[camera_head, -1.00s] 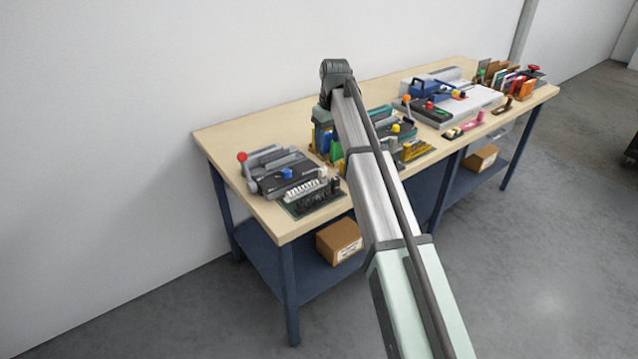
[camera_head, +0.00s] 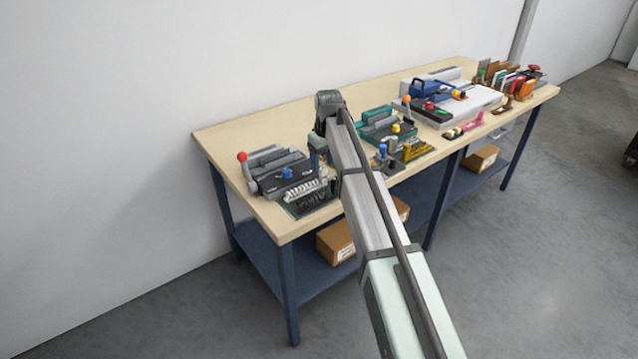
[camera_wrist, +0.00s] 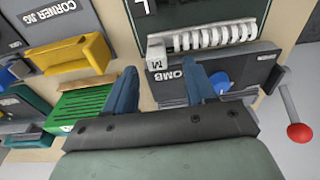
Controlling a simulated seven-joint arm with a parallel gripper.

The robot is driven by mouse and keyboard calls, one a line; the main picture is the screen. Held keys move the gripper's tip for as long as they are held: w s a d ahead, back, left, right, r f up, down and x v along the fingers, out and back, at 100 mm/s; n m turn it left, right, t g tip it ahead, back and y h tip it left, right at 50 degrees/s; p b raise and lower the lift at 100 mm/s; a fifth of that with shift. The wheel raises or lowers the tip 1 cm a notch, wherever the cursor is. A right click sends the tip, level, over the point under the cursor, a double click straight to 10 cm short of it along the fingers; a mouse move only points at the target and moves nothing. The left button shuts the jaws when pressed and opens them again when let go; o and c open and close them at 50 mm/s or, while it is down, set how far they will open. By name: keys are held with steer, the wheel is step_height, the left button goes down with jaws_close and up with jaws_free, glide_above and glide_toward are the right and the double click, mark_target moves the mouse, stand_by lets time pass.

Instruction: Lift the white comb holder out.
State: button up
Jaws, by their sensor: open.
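The white comb holder (camera_head: 307,190) is a row of white teeth on a dark board at the front left of the bench. In the wrist view it (camera_wrist: 215,36) lies at the top right, with a white end block marked M at its left end. My gripper (camera_wrist: 160,80) is open, with two blue fingers spread apart and nothing seen between them. The fingertips are below the M end block in the picture, to the left of the holder's middle.
The dark grey comb machine (camera_head: 283,174) with a red knob stands behind the holder. In the wrist view, a yellow corner jig (camera_wrist: 75,54) and a green ribbed block (camera_wrist: 78,107) lie left of the fingers. A teal machine (camera_head: 385,122) stands to the right. Bare bench lies behind.

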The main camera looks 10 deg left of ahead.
mark_target(323, 168)
steer(key=f, duration=0.4)
steer(key=shift+w+f, duration=0.2)
steer(key=shift+f, duration=0.05)
jaws_close()
